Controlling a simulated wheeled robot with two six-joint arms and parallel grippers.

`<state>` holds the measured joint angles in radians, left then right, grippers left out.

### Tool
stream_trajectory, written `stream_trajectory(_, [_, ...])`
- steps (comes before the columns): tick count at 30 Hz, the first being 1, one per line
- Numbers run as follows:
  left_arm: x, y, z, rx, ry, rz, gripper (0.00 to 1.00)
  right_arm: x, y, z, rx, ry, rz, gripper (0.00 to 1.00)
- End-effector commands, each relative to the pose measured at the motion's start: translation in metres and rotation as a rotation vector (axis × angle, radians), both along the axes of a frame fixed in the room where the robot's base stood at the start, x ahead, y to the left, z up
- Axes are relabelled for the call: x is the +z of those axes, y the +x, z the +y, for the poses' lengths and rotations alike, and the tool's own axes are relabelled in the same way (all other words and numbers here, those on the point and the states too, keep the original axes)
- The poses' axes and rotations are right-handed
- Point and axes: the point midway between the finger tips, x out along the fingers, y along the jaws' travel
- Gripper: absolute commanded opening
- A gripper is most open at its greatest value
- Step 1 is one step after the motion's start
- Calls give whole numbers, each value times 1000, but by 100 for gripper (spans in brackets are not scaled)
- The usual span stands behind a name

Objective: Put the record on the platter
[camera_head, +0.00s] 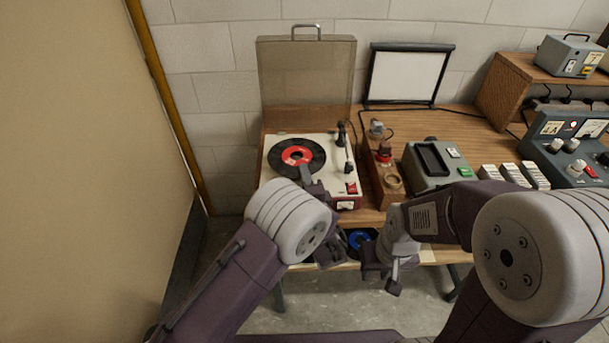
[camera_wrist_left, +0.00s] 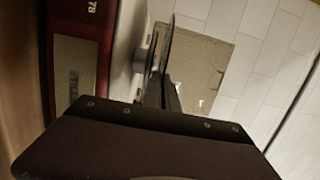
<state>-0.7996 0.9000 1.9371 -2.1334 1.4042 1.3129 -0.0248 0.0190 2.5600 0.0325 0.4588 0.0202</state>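The record (camera_head: 280,147), black with a red label, is over the deck of the record player (camera_head: 332,178), whose lid stands open. My left gripper (camera_head: 305,173) is at the record's near edge. In the left wrist view the record (camera_wrist_left: 168,42) shows nearly edge-on, its rim between the fingers of the left gripper (camera_wrist_left: 165,92). The platter (camera_wrist_left: 145,54) shows beneath it as a grey round part; whether they touch is unclear. The record hides the platter in the head view. My right gripper (camera_head: 378,272) is low at the bench front, away from the player; its finger opening is unclear.
The tonearm (camera_head: 346,150) stands at the deck's right side. A blue-labelled record (camera_head: 359,238) is below the bench front. A wooden block with knobs (camera_head: 384,180) and a grey device (camera_head: 432,165) stand to the right. A wall is close on the left.

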Motion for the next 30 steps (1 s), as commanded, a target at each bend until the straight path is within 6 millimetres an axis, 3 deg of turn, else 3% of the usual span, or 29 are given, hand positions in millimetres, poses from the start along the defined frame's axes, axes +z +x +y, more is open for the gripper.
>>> stream_trajectory(19, [-4, 0, 0, 0, -1, 0, 0, -6, 0, 0, 0, 0, 0, 31])
stream_trajectory(22, [-3, 0, 0, 0, 0, 1, 27, -5, 0, 0, 0, 0, 0, 31])
stream_trajectory(30, [-7, -1, 0, 0, 1, 9, 28, -5, 0, 0, 0, 0, 0, 31])
